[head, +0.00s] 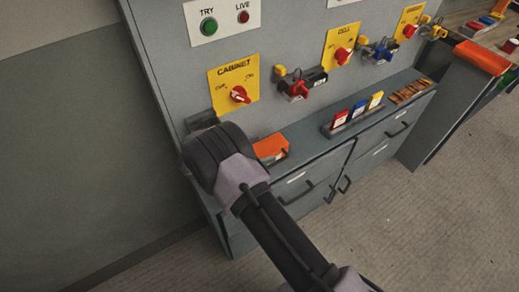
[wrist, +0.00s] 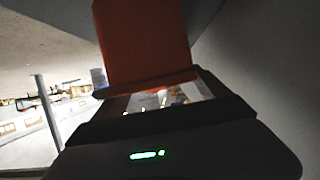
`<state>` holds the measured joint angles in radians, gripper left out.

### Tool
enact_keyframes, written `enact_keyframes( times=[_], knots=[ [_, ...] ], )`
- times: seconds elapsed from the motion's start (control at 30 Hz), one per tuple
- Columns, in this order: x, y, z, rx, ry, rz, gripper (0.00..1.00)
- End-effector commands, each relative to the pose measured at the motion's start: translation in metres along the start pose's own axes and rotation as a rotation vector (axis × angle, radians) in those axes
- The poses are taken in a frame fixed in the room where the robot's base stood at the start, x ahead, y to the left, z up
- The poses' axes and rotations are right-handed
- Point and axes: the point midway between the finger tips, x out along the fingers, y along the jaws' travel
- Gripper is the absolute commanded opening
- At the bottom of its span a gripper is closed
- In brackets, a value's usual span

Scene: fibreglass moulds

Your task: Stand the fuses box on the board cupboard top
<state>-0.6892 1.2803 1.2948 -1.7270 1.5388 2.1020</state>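An orange box (head: 270,148), which I take for the fuses box, shows at the board cupboard top (head: 310,132), close to the right side of my wrist. Part of it is hidden behind my arm. In the wrist view an orange surface (wrist: 147,45) stands directly in front of my gripper and fills the upper middle. My gripper's dark body with a green light crosses the bottom of that view. I cannot tell whether the box touches the cupboard top.
A rack (head: 352,120) with red, blue and yellow pieces stands further right on the ledge, beside several brown pieces (head: 410,91). The upright panel behind carries a red CABINET switch (head: 239,94) and padlocked switches.

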Motion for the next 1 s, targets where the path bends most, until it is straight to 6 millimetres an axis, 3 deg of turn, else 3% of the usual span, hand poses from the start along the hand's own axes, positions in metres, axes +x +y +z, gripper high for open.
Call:
enact_keyframes(
  times=[0.23, 0.5, 0.7, 1.0],
  knots=[
    [-0.004, 0.000, -0.007, 0.000, 0.000, 0.000, 0.85],
    [-0.078, -0.001, -0.006, 0.001, 0.000, -0.004, 0.85],
    [-0.115, 0.000, -0.004, 0.000, 0.001, -0.001, 0.85],
    [-0.122, 0.000, -0.003, 0.000, 0.000, 0.000, 0.85]
  ],
)
